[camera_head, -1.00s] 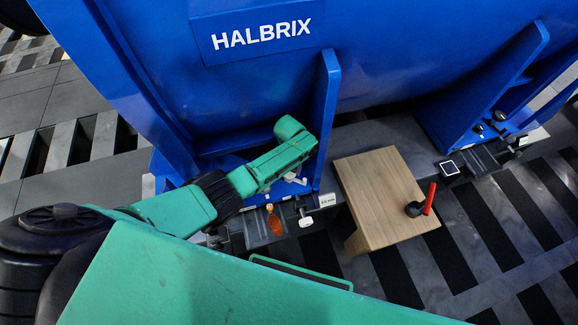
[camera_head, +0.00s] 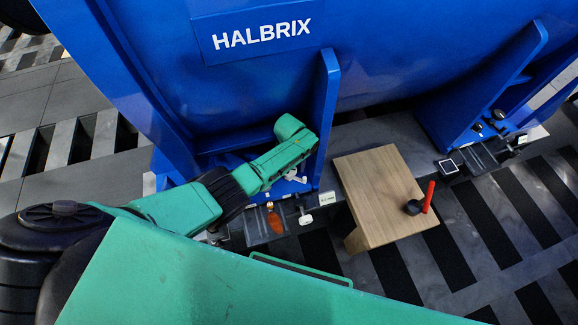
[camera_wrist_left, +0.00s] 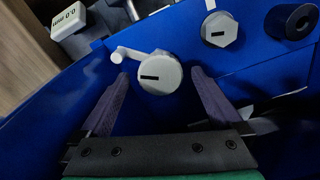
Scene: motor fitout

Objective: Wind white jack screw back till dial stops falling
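My left gripper (camera_wrist_left: 160,73) is open, its two dark fingers on either side of a round white slotted head with a side lever (camera_wrist_left: 160,76). Narrow gaps show between fingers and head. In the head view my left gripper hides most of this spot at the blue motor foot. A small white dial box (camera_wrist_left: 70,22) appears to read 0.0 mm; it also shows in the head view (camera_head: 327,198). My right gripper is not in view.
A white hex bolt (camera_wrist_left: 219,29) and a black cylinder (camera_wrist_left: 291,19) stand near the gripper on the foot. A wooden block (camera_head: 376,190) with a black-and-red tool (camera_head: 414,207) is to the right. The blue motor's upright rib (camera_head: 326,120) is close to my arm.

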